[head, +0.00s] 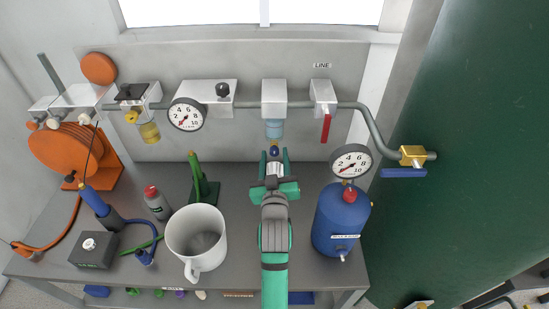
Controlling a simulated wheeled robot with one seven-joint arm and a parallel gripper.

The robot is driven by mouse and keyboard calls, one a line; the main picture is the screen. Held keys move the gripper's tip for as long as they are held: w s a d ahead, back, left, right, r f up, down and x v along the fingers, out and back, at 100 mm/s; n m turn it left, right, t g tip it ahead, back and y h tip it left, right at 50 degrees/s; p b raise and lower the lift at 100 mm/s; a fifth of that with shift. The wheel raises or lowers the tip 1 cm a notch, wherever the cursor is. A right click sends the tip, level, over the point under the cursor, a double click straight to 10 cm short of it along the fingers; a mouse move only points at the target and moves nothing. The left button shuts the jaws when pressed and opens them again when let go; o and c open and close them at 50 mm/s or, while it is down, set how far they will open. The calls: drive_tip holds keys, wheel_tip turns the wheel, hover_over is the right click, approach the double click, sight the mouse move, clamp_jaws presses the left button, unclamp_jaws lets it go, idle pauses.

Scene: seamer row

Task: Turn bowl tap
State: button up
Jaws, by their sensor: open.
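A white filter block (274,90) on the wall pipe carries a pale blue bowl (274,129). A small dark blue piece, which looks like the bowl tap (274,149), shows just below the bowl. My gripper (274,156) comes up from below on the green arm and is open. Its fingertips are at or very near the tap; I cannot tell whether they touch it or stand around it. My gripper and arm partly hide the space under the bowl.
A yellow bowl (149,132) hangs further left. A red lever (326,127) hangs to the right. On the bench (243,238), a white mug (196,238) stands left of my arm and a blue tank (340,222) with a gauge (351,162) stands close right.

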clamp_jaws()
drive_tip(key=shift+m, duration=3)
drive_tip(key=shift+a, duration=0.1)
unclamp_jaws()
drive_tip(key=shift+s, duration=0.1)
